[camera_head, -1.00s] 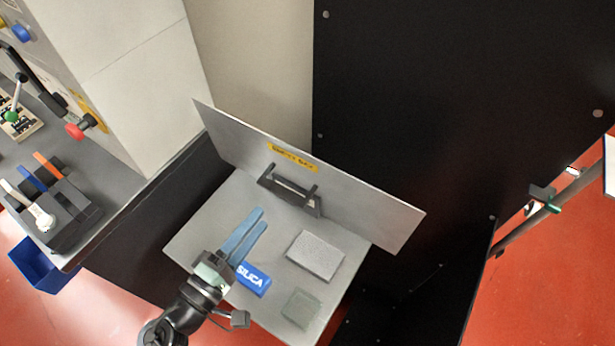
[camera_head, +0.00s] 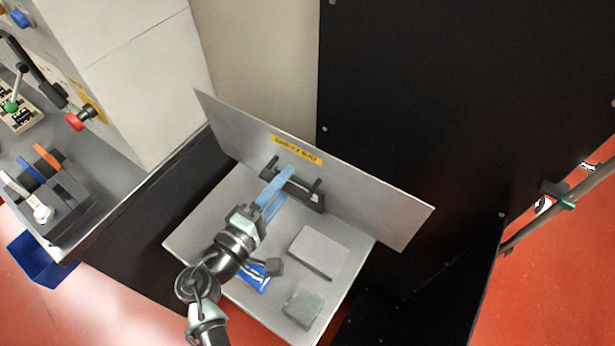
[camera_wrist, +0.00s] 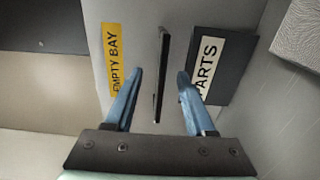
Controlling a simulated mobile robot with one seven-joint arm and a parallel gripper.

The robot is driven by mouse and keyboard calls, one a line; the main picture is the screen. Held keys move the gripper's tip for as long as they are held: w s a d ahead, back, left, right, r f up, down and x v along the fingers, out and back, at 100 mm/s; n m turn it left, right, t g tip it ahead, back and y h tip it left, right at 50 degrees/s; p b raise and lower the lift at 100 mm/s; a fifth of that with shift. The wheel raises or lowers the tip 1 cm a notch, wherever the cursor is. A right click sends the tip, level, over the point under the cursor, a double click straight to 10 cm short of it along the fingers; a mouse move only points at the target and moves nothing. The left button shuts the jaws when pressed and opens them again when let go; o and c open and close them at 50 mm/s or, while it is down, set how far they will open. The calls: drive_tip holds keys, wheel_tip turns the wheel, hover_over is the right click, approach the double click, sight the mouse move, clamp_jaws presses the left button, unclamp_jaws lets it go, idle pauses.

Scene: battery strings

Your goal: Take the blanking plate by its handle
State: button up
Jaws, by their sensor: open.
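The blanking plate (camera_head: 375,205) is a wide grey panel standing upright along the back of a small grey shelf. It bears a yellow label (camera_wrist: 114,55) reading EMPTY BAY. Its dark bar handle (camera_wrist: 161,75) runs lengthwise between my blue fingers in the wrist view. My gripper (camera_head: 282,182) is open over the handle, one finger on each side of the bar in the picture. I cannot tell whether the fingertips reach the bar's depth. In the head view the fingers partly hide the handle.
A dark block labelled PARTS (camera_wrist: 216,65) lies close beside my right finger. On the shelf (camera_head: 205,225) are a grey box (camera_head: 318,250), a greenish block (camera_head: 302,304) and a blue packet (camera_head: 256,278). A black panel (camera_head: 420,110) rises at the right.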

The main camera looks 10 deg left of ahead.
drive_tip(key=shift+w+d+b, duration=0.2)
drive_tip(key=shift+w+b, duration=0.1)
drive_tip(key=shift+w, duration=0.25)
idle(0.6)
clamp_jaws()
drive_tip(key=shift+f, duration=0.15)
idle(1.1)
drive_tip(key=shift+r, duration=0.2)
